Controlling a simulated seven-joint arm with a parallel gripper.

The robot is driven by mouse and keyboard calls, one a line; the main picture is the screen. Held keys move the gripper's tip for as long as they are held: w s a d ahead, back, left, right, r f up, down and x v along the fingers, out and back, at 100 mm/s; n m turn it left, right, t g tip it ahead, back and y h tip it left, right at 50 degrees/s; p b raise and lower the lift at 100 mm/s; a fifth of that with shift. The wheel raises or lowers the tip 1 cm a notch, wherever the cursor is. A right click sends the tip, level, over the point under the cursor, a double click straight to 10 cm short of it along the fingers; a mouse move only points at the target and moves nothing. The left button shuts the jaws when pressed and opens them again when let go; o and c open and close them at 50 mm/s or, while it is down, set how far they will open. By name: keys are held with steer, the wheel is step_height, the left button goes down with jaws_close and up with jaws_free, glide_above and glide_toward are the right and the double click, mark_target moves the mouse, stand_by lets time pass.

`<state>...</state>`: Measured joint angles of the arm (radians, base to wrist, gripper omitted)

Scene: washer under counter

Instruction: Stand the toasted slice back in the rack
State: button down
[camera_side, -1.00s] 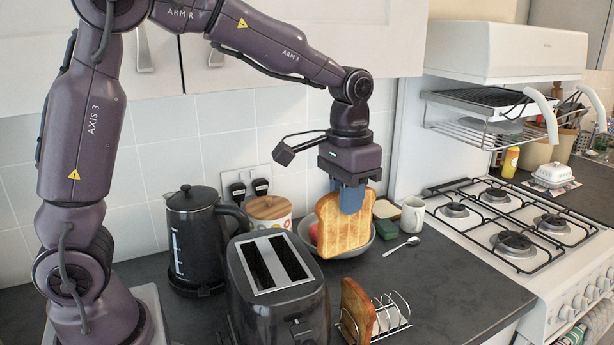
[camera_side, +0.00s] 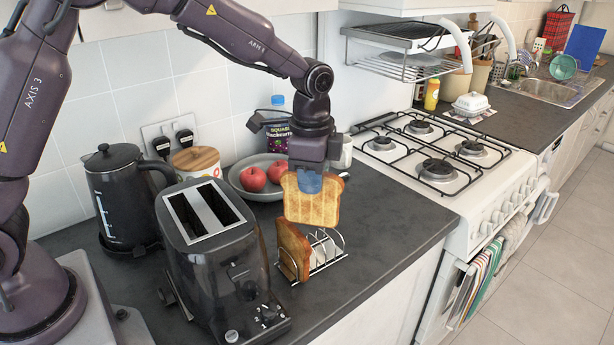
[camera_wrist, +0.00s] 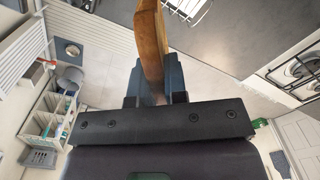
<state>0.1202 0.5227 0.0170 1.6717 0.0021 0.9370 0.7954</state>
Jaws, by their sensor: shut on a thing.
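The toasted slice (camera_side: 312,204) hangs upright in my gripper (camera_side: 309,182), its broad face toward the side camera. The blue fingers are shut on its upper edge. In the wrist view the slice (camera_wrist: 150,45) shows edge-on between the two fingers (camera_wrist: 157,85). Another toasted slice (camera_side: 293,250) stands in the rack's left end. The held slice is close above the rack; I cannot tell whether its lower edge touches the wires.
A black toaster (camera_side: 215,255) with empty-looking slots stands left of the rack. A kettle (camera_side: 122,195) and lidded jar (camera_side: 196,163) are behind it. A bowl (camera_side: 237,178) with two red apples (camera_side: 253,179) lies behind. The counter right of the rack (camera_side: 400,225) is clear up to the hob (camera_side: 440,170).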

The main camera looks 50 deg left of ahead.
mark_target(312, 219)
steer(key=shift+w+a+f+m, duration=0.4)
steer(key=shift+f+m, duration=1)
steer(key=shift+f, duration=0.5)
steer(key=shift+w+a+f+m, duration=0.4)
steer(key=shift+f+m, duration=1)
steer(key=shift+f, duration=0.55)
steer(key=shift+w+a+f+m, duration=0.4)
steer(key=shift+f+m, duration=1)
steer(key=shift+f, duration=0.5)
steer(key=c, duration=1.1)
jaws_free()
steer(key=shift+r, duration=3.5)
